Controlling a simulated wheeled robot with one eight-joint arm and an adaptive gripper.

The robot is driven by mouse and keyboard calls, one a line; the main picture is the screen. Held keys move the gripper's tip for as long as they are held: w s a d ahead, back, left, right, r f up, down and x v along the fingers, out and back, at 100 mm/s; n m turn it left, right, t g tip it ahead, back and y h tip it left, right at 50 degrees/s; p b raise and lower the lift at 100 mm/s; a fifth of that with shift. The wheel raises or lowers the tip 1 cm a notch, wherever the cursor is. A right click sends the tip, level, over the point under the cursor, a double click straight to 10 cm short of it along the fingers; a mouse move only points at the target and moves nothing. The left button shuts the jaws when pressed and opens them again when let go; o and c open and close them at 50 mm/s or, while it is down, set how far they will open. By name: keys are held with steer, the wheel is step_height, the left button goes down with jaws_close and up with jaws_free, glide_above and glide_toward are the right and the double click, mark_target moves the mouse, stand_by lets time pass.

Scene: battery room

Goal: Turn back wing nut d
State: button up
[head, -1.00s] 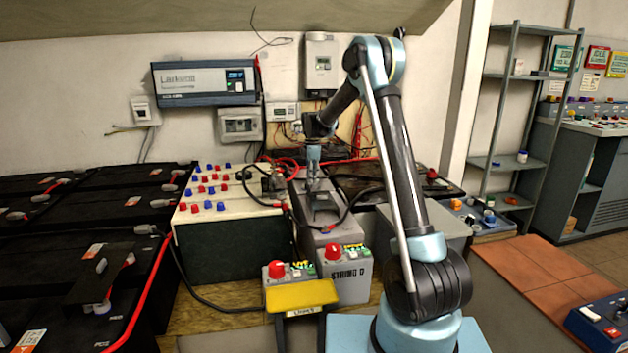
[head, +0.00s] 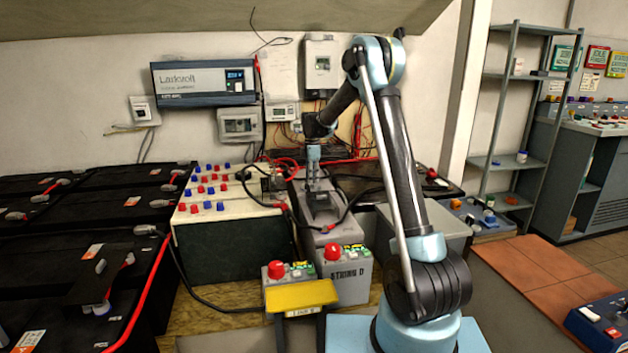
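My gripper (head: 315,184) points down over the grey housing (head: 312,239) behind the box marked "STRING D" (head: 347,291). Its fingertips are at or just above the housing's top recess. They are small and dark here, and I cannot tell whether they are apart or closed. Wing nut d cannot be made out; it may be hidden by the fingers or too small to see.
Black cables run on both sides of the grey housing. A cream panel with red and blue knobs (head: 205,188) stands to the left, beside black batteries (head: 70,240). A yellow-topped stand (head: 301,295) is in front.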

steer(key=shift+r, duration=0.1)
steer(key=shift+r, duration=3.85)
